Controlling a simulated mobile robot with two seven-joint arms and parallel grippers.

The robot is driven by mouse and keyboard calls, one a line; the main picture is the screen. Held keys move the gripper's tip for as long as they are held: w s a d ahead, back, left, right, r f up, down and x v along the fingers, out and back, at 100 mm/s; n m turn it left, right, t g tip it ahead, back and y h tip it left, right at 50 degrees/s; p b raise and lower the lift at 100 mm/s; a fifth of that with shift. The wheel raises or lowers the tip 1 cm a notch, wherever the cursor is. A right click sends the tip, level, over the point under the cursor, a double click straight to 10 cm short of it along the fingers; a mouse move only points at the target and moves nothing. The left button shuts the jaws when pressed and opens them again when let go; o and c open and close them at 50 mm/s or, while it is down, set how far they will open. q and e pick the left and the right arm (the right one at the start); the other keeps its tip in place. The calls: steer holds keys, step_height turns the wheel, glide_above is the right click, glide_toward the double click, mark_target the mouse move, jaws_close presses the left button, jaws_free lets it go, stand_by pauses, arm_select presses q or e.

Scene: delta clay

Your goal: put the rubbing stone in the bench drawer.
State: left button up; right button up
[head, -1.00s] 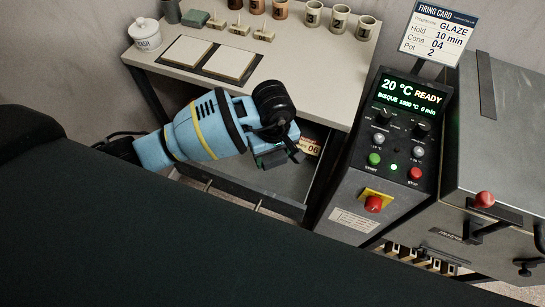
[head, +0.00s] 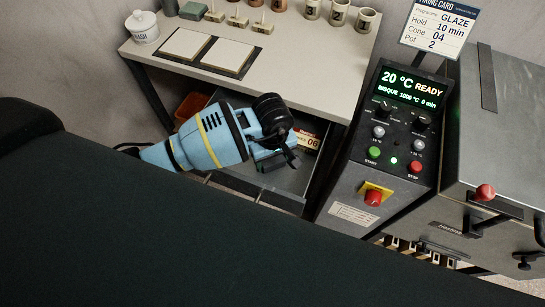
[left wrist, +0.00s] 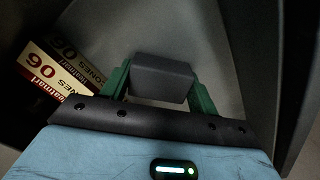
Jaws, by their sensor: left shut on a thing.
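The rubbing stone (left wrist: 162,78) is a dark grey block in the left wrist view, between the green fingers of my left gripper (left wrist: 160,88). In the head view my left gripper (head: 275,163) points down over the open bench drawer (head: 292,181), and the arm hides most of the drawer and the stone. The wrist view shows grey drawer surfaces around the stone. I cannot tell whether the stone touches the drawer floor. My right gripper is not in view.
An orange container (head: 190,106) stands behind the arm. The bench top (head: 300,60) is above the drawer, the kiln control box (head: 385,150) to the right.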

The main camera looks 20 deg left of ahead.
arm_select(q)
steer(key=shift+f, duration=0.15)
steer(key=o, duration=1)
steer(key=shift+o, duration=0.2)
step_height(320, 180, up, 12)
steer(key=p, duration=0.1)
steer(key=shift+r, duration=0.25)
